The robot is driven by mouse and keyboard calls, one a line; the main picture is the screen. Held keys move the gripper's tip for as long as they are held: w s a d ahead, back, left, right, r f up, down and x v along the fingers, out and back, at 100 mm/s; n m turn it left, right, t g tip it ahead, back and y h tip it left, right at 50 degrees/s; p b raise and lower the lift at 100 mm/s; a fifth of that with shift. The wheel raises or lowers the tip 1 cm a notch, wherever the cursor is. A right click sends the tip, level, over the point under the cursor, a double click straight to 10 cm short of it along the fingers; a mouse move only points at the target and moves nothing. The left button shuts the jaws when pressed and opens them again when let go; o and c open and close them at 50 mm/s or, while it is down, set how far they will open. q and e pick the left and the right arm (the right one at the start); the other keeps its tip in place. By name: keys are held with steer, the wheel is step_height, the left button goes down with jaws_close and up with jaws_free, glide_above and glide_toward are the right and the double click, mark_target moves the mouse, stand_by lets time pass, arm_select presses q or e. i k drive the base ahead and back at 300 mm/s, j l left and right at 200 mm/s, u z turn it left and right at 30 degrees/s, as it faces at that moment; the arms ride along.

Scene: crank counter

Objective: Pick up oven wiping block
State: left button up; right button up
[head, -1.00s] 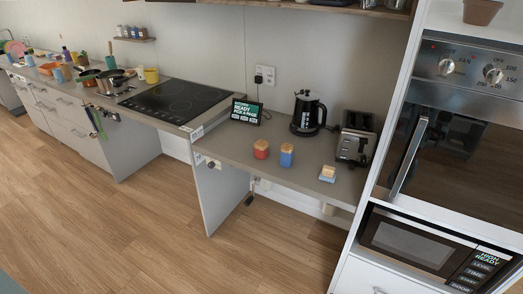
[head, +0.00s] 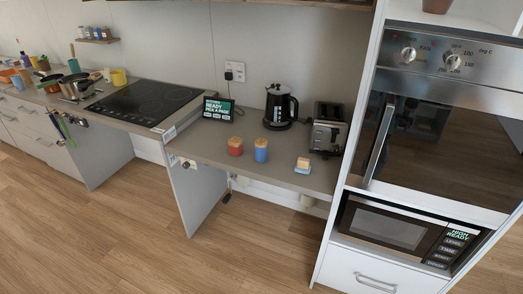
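In the head view, a small block (head: 303,165) sits on the lower counter, near its front edge and left of the tall oven cabinet. Its top is tan and its base is pale blue and white. It looks like the oven wiping block. Nothing touches it. The oven (head: 448,120) is at the right with its door shut. Neither of my grippers is in view.
A red jar (head: 235,146) and a blue jar (head: 261,150) stand left of the block on the counter (head: 205,147). A black kettle (head: 280,106), a toaster (head: 328,130) and a small display (head: 218,109) stand behind. A microwave (head: 395,228) is below the oven. The wooden floor in front is clear.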

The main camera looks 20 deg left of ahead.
mark_target(303, 166)
steer(key=z, duration=0.9)
steer(key=u, duration=1.3)
steer(key=i+j, duration=0.25)
steer(key=i+j+z, duration=0.15)
steer(key=j, duration=0.25)
steer(key=i+j, duration=0.3)
steer(key=i+j+z, duration=0.1)
steer(key=j, duration=0.35)
steer(key=i+j+z, duration=0.1)
steer(key=i+j, duration=0.2)
